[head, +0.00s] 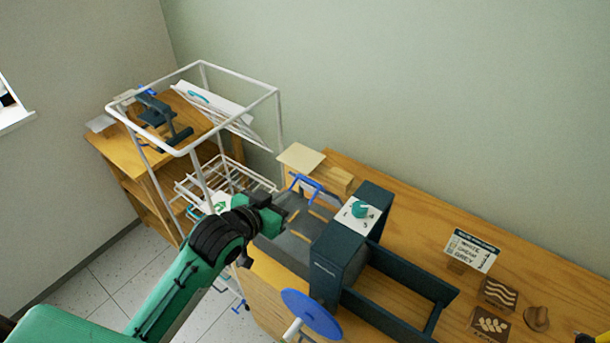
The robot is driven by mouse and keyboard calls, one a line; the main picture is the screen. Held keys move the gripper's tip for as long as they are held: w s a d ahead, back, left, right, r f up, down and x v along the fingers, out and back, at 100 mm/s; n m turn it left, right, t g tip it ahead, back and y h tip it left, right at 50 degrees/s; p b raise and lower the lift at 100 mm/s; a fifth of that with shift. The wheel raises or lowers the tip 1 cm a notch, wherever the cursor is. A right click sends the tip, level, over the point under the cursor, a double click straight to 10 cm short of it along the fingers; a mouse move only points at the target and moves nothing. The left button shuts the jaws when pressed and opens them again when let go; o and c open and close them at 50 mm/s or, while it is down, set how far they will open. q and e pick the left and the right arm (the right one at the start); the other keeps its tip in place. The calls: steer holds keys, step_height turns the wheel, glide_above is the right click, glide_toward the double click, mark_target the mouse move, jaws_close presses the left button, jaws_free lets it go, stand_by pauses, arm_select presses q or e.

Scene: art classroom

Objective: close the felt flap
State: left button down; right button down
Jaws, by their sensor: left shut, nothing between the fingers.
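A dark press (338,262) stands on the wooden table, with a teal knob (361,209) on its white top panel. A grey flap (287,247), which seems to be the felt flap, extends from the press's left side. A blue bar handle (308,183) shows at its far end. My left gripper (277,211) is shut and empty at the left edge of the flap, close to the handle. I cannot tell whether it touches the flap. The gripper and arm hide part of the flap's near left side.
A blue handwheel (311,313) sticks out at the press's front. A dark open frame (402,288) extends right. A white wire rack (240,99) stands behind my left arm. A label card (471,251) and carved blocks (498,293) lie on the table (420,245).

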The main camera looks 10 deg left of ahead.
arm_select(q)
step_height(320, 180, up, 4)
steer(key=w+t+h, duration=0.1)
steer(key=w, duration=0.2)
steer(key=p, duration=0.5)
glide_above(317, 190)
steer(key=a, duration=0.2)
steer(key=shift+w+d+f, duration=0.1)
steer(key=shift+w+f, duration=0.1)
steer(key=shift+f, duration=0.3)
steer(key=shift+w+d+f, duration=0.1)
steer(key=shift+w+f, duration=0.05)
steer(key=shift+f, duration=0.35)
steer(key=s+f+p, duration=0.1)
steer(key=s+a+f+p, duration=0.1)
steer(key=f, duration=0.1)
steer(key=shift+s, duration=0.4)
steer(key=shift+w, duration=0.1)
